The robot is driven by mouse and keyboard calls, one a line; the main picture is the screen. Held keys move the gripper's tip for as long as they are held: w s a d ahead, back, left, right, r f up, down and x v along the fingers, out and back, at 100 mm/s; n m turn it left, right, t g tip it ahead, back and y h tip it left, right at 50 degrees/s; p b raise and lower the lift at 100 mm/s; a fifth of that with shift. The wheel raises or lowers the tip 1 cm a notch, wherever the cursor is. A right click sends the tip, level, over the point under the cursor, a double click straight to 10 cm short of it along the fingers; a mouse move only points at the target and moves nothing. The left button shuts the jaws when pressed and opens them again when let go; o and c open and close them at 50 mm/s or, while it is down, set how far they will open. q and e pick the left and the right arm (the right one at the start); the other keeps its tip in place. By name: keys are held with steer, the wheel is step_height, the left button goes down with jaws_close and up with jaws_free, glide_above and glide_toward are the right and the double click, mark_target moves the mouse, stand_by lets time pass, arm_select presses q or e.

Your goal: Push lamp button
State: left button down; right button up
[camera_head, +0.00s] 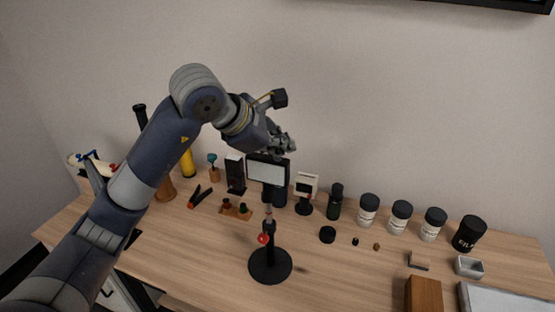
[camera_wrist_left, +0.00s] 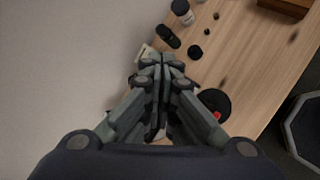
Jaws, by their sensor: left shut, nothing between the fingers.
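The lamp stands upright on the wooden table, with a round black base (camera_head: 270,266), a thin dark pole and a rectangular pale panel in a black frame (camera_head: 267,171). A red knob (camera_head: 263,238) sits on the pole's lower part; whether it is the button I cannot tell. My left gripper (camera_head: 288,147) is shut and empty, just above and behind the panel's upper right edge in the head view. In the left wrist view, its closed fingers (camera_wrist_left: 161,70) hide most of the lamp; the base (camera_wrist_left: 213,98) and red knob (camera_wrist_left: 217,115) show beside them. My right gripper is not in view.
Behind the lamp stand a dark bottle (camera_head: 335,202), a small white-faced device (camera_head: 306,190) and a black-and-white box (camera_head: 235,172). Several white jars with black lids (camera_head: 400,217) line the right. The wooden tabletop (camera_head: 330,268) is clear right of the base.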

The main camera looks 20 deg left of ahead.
arm_select(q)
steer(key=shift+f, duration=0.15)
stand_by(0.5)
steer(key=shift+r, duration=0.65)
step_height(320, 180, up, 6)
steer(key=p, duration=0.3)
steer(key=shift+p, duration=0.4)
steer(key=shift+f, duration=0.1)
